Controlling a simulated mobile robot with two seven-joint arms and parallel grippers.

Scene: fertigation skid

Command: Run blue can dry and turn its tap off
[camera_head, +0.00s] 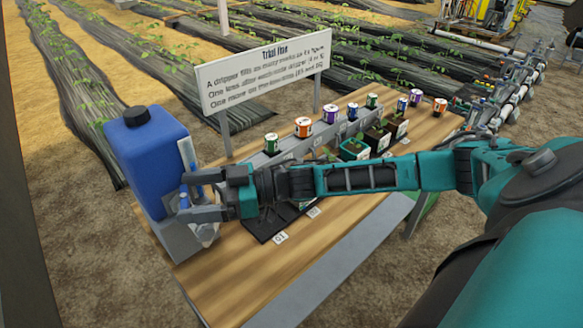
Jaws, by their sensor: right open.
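The blue can (150,150) with a black cap stands upright at the left end of the wooden table. A light level strip shows on its right side. Its tap (183,201) is low on the can's near right side and partly hidden by my gripper. My right gripper (186,196) is open, with its fingers around or right beside the tap; I cannot tell if they touch it. A pale cup-like piece (206,234) shows just below the gripper. The liquid level in the can is too small to read. My left gripper is not in view.
A white sign (265,68) stands behind the table. Several small labelled cans (303,127) line a grey rail, with plant pots (354,149) in front. A black tray (268,226) lies under my right forearm. The table's front strip is clear. Pipework (505,100) stands at the right.

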